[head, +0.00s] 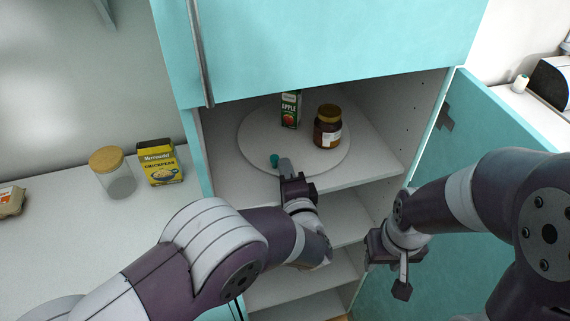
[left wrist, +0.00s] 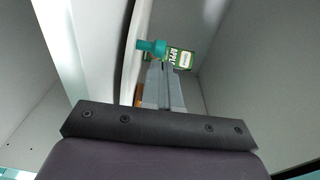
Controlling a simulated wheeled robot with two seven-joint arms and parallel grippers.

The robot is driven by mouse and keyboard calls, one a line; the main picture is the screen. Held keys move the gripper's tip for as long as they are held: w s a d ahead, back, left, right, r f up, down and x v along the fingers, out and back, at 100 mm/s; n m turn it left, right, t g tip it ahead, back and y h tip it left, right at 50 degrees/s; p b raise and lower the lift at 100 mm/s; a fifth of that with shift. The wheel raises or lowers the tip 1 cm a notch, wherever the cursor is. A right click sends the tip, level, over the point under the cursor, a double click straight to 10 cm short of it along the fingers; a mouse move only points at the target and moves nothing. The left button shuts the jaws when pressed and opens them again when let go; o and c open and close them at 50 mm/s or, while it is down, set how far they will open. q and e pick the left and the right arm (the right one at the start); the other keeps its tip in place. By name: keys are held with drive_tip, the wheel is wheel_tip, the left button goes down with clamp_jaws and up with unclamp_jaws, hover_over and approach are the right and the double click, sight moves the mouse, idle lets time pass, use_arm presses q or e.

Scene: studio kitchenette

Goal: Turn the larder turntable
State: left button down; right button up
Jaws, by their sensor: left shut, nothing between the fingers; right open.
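The larder turntable (head: 258,142) is a round white disc on a shelf inside the open teal cupboard. A teal knob (head: 274,160) stands near its front edge; it also shows in the left wrist view (left wrist: 152,46). An apple juice carton (head: 291,110) and a brown jar (head: 328,128) with a yellow lid stand on the disc. My left gripper (head: 286,166) is shut and empty at the disc's front edge, just right of the knob. Whether it touches the knob I cannot tell. My right gripper (head: 388,272) is open, in front of the cupboard by the lower shelves.
A glass jar (head: 114,178) with a wooden lid and a yellow chickpea box (head: 160,163) stand on the left counter. The open teal door (head: 480,130) bounds the right side. Bare shelf (head: 370,150) lies right of the disc.

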use_arm(q)
drive_tip(key=shift+w+a+f, duration=0.1)
drive_tip(key=shift+w+a, duration=0.05)
drive_tip(key=shift+w, duration=0.05)
drive_tip(key=shift+a, duration=0.1)
drive_tip(key=shift+w+a+p, duration=0.15)
drive_tip(key=shift+a+p, duration=0.6)
drive_tip(key=shift+a, duration=0.2)
